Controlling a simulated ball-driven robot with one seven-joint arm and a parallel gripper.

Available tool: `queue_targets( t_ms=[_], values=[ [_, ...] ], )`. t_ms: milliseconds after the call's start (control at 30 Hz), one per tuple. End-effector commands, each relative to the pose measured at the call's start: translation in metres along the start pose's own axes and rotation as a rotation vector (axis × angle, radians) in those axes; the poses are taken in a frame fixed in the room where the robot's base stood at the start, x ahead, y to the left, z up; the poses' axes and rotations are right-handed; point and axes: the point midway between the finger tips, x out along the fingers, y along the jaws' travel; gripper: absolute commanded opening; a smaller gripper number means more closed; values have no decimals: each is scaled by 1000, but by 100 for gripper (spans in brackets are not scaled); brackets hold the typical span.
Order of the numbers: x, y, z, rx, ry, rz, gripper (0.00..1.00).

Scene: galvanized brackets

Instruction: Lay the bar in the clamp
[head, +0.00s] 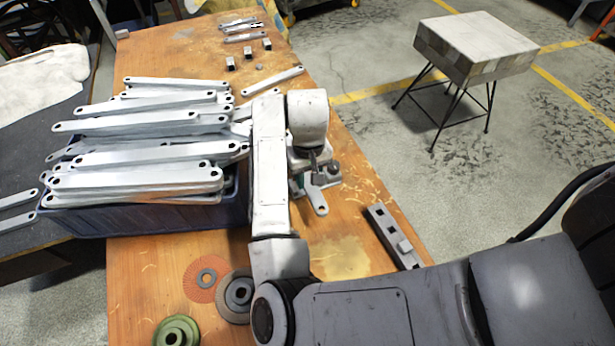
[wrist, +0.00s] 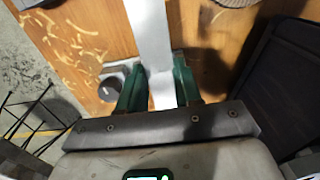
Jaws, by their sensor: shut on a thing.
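My gripper (wrist: 160,76) has green fingers, shut on a flat galvanized bar (wrist: 152,35) that runs between them in the wrist view. In the head view my arm hides most of the gripper; the bar's holed end (head: 319,203) points toward me. Whether the bar touches the table is unclear. A small grey fixture with a round dark knob (head: 328,172) stands just right of the gripper, and the knob also shows in the wrist view (wrist: 111,89), beside the bar. A long grey fixture with a raised block (head: 394,237) lies near the table's right edge. I cannot tell which is the clamp.
A blue crate (head: 150,220) heaped with bars (head: 140,158) stands left of my arm. Several discs (head: 206,277) and a green wheel (head: 177,331) lie at the front. Loose bars and small blocks (head: 249,52) lie at the back. A stool (head: 474,45) stands beyond the table.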

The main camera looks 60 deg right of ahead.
Motion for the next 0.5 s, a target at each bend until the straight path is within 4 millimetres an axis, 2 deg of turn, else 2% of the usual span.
queue_targets(
  t_ms=[500],
  values=[
    [26, 0, 0, 1, 2, 0, 0]
  ],
)
